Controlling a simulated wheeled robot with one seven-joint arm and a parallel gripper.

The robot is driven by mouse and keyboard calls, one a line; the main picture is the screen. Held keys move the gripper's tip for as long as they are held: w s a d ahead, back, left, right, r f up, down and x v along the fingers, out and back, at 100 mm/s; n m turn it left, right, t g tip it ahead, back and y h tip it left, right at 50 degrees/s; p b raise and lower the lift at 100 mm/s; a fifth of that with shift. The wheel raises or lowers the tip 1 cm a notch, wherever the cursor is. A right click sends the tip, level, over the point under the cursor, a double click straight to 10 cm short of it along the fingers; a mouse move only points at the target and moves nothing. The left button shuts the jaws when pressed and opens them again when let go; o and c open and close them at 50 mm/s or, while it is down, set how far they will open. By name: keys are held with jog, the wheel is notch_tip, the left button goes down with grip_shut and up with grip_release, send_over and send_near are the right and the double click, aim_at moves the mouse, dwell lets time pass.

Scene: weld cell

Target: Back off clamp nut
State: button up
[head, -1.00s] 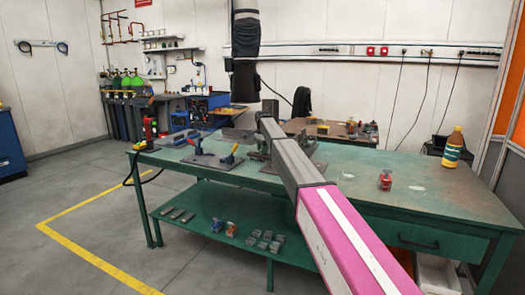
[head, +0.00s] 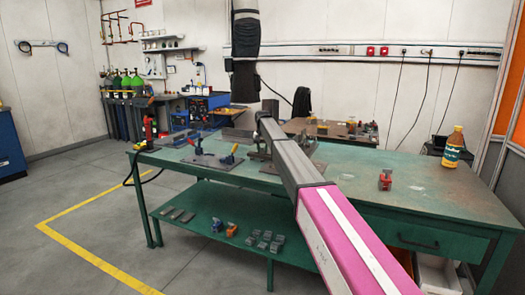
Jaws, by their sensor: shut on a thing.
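My gripper (head: 259,146) is at the far end of my arm, low over the back middle of the green table (head: 345,205). It shows only as a small grey cluster beside my arm, which covers most of it. It is shut at the work there, where the clamp nut would be. The nut itself and the fingertips are too small and hidden to make out. A grey plate (head: 312,172) lies on the table partly behind my arm.
A fixture plate with blue- and yellow-handled toggle clamps (head: 213,160) lies left of my gripper. A red device (head: 385,180) and a yellow bottle (head: 455,147) stand on the right. The lower shelf (head: 200,230) holds small parts. The table's right middle is mostly clear.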

jog(key=n, duration=1.4)
jog(key=shift+n, duration=0.3)
jog(key=n, duration=0.3)
jog(key=shift+n, duration=0.3)
jog(key=n, duration=0.3)
jog(key=shift+n, duration=0.4)
jog(key=n, duration=0.6)
jog(key=shift+n, duration=0.4)
jog(key=o, duration=0.9)
